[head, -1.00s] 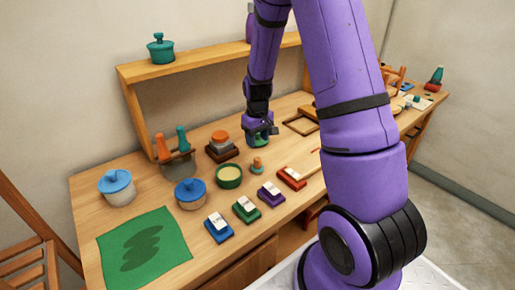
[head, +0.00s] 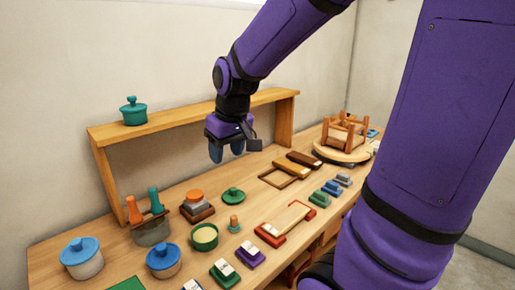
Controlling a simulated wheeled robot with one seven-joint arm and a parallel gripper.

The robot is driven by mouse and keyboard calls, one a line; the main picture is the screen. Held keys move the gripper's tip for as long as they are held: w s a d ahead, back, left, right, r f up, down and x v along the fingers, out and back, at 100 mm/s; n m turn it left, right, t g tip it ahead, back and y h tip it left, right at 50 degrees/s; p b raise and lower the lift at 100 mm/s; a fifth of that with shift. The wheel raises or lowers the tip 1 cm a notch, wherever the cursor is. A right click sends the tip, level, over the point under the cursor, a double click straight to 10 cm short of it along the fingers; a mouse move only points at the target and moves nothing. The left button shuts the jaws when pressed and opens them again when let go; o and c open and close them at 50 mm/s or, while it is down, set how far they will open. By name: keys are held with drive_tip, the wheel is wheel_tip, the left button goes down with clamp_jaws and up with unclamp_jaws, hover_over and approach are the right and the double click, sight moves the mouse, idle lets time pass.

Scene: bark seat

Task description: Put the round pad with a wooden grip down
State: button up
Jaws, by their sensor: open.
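The round pad with a wooden grip (head: 234,225) stands upright on the table, its teal base down and its orange-brown grip up. It is just right of an open green pot (head: 205,238). My gripper (head: 226,152) is open and empty, with blue fingers pointing down. It hangs above the back of the table, in front of the shelf, clear of the pad. A green lid with a knob (head: 234,196) lies flat on the table between the pad and the shelf, below my gripper.
Blue-lidded pots (head: 82,258) stand at left. Stacked blocks (head: 197,207) sit beside the green lid. A wooden shelf (head: 190,112) runs behind, bearing a teal pot (head: 133,111). A red-ended tray (head: 286,224), brushes and a wooden frame (head: 283,178) lie at right.

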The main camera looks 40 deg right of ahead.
drive_tip(key=s+a+r+t, duration=0.1)
drive_tip(key=s+a+r, duration=0.1)
drive_tip(key=s, duration=0.5)
drive_tip(key=s+a+r+t, duration=0.1)
drive_tip(key=s+r, duration=0.3)
drive_tip(key=s, duration=0.4)
drive_tip(key=shift+s+a+r, duration=0.15)
drive_tip(key=shift+a+r, duration=0.25)
drive_tip(key=shift+a, duration=0.15)
drive_tip(key=shift+o, duration=0.5)
